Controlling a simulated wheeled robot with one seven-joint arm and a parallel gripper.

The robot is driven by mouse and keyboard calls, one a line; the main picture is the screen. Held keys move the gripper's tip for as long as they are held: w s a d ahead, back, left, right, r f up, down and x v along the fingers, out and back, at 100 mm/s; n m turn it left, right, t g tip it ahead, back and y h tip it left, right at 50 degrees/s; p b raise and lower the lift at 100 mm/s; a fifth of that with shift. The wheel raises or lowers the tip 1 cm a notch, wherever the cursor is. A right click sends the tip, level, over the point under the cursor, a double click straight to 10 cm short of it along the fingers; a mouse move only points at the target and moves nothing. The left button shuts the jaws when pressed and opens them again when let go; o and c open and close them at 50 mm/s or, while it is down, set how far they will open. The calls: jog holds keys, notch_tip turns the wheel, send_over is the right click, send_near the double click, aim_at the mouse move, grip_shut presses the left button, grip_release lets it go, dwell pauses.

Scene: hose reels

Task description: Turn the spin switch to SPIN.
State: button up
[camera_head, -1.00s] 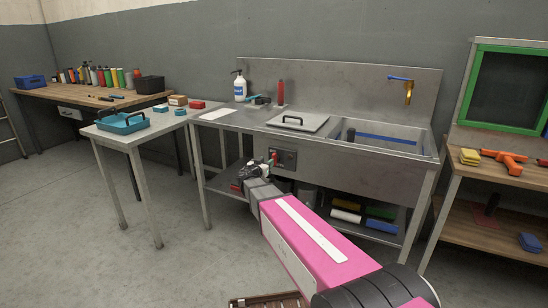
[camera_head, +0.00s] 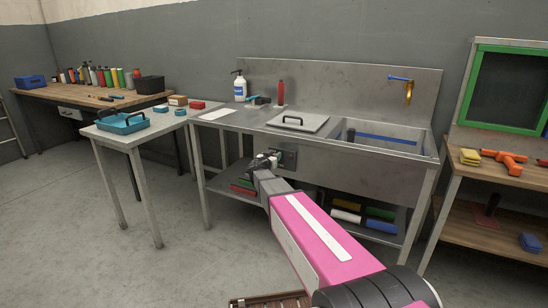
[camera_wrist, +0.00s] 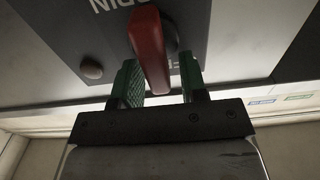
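The spin switch is a red lever (camera_wrist: 150,50) on a dark panel (camera_wrist: 85,35), seen close in the wrist view. Upside-down lettering ending in "PIN" is at the panel's top edge. A second label beside the lever is mostly hidden, with an "F" showing. The lever's end points down the picture, between the two green-padded fingers of my gripper (camera_wrist: 162,88). The fingers are open on either side of it, with a gap at the right finger. In the head view my gripper (camera_head: 266,160) is in front of the panel (camera_head: 288,158) and hides the lever.
The panel is on the front of a steel sink unit (camera_head: 360,178). A lower shelf (camera_head: 222,182) with coloured rolls is underneath. A grey lid (camera_head: 298,122) lies on top, beside the basin. A side table with a blue tray (camera_head: 122,122) stands to the left.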

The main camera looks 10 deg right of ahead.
jog(key=shift+n, duration=0.3)
jog(key=n, duration=0.2)
jog(key=a+n, duration=0.1)
jog(key=n, duration=0.2)
jog(key=w+f+n, duration=0.1)
jog(key=n, duration=0.2)
jog(key=shift+w+a, duration=0.1)
jog(key=shift+a, duration=0.2)
jog(key=n, duration=0.3)
jog(key=f+n, duration=0.1)
jog(key=shift+w+a+n, duration=0.15)
jog(key=shift+a+n, duration=0.1)
jog(key=shift+n, duration=0.05)
jog(key=shift+f+n, duration=0.25)
jog(key=shift+n, duration=0.9)
jog(key=shift+f+n, duration=0.2)
jog(key=shift+n, duration=0.95)
jog(key=o, duration=0.5)
jog(key=shift+o, duration=0.2)
